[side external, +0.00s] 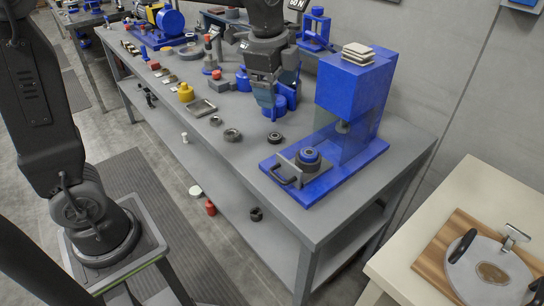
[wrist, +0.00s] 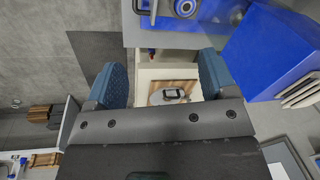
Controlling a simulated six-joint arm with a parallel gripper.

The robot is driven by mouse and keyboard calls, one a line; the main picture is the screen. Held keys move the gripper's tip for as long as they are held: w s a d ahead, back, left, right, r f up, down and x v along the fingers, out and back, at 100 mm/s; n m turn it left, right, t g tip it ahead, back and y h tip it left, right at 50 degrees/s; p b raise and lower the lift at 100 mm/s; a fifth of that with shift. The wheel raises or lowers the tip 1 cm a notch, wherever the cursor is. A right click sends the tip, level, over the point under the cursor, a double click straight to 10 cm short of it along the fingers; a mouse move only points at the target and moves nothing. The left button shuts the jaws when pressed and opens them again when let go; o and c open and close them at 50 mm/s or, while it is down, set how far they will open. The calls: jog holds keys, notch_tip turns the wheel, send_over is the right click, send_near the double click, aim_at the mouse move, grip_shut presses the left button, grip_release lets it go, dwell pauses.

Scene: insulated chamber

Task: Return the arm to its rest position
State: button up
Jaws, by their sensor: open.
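My gripper (side external: 268,100) hangs above the grey workbench (side external: 225,160) in the side view, left of a blue press. Its two blue-grey fingers point down, close to some blue parts on the bench. In the wrist view my gripper (wrist: 162,78) has its fingers wide apart. Nothing is held between them. From the side I cannot tell if the fingers touch the blue parts behind them.
The blue press (side external: 345,100) stands to the right, with a round bearing (side external: 309,156) on its base. Loose rings, a yellow part (side external: 186,92) and small pieces lie along the bench. A cream table (side external: 440,225) holds a wooden board.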

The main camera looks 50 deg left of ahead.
jog(key=s+a+f+n+t, duration=0.1)
jog(key=s+f+n+t, duration=0.1)
jog(key=s+n, duration=1.2)
jog(key=s+t, duration=0.1)
jog(key=s, duration=0.3)
jog(key=shift+s+a+t, duration=0.3)
jog(key=shift+s, duration=0.05)
